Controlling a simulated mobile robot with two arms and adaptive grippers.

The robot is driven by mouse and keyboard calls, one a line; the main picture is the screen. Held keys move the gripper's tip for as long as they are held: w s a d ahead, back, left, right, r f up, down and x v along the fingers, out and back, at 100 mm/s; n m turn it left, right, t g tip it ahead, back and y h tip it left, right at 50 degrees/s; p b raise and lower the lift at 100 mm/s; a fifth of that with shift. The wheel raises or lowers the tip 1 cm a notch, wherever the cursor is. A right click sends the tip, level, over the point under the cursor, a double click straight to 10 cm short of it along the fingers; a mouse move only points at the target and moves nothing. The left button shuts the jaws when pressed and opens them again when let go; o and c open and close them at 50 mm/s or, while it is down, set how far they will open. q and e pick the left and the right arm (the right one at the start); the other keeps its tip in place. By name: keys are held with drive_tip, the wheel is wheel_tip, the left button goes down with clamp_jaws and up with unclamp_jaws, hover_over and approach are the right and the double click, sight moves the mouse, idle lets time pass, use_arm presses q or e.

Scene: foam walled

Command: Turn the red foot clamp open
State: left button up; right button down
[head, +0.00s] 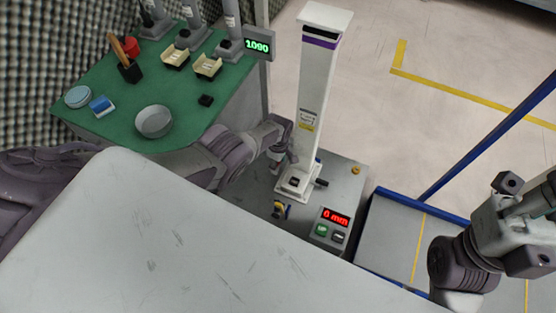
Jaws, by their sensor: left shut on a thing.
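A tall white column (314,100) stands on a grey plinth (343,181). A small black handle (321,183) sticks out at the right of its foot. No red clamp can be made out; the spot left of the foot is partly behind my left gripper. My left gripper (283,163) is low at the column's left side, just above the foot. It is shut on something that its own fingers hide. My right arm shows at the right edge, away from the column; its fingers cannot be made out clearly.
A control box (330,229) reads 0 mm. A yellow and blue part (282,210) and a yellow knob (355,170) sit on the plinth. A green table (190,100) holds a metal bowl (154,121). A blue rail (485,138) stands right. The floor behind is clear.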

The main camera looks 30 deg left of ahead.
use_arm(q)
drive_tip(key=shift+a+n, duration=0.25)
drive_tip(key=shift+n, duration=0.35)
drive_tip(key=o, duration=0.9)
drive_tip(key=shift+w+d+r, duration=0.1)
drive_tip(key=shift+d+r, duration=0.05)
drive_tip(key=shift+r, duration=0.05)
drive_tip(key=shift+r, duration=0.4)
wheel_tip(320, 180, up, 11)
drive_tip(key=shift+f, duration=0.1)
idle(0.3)
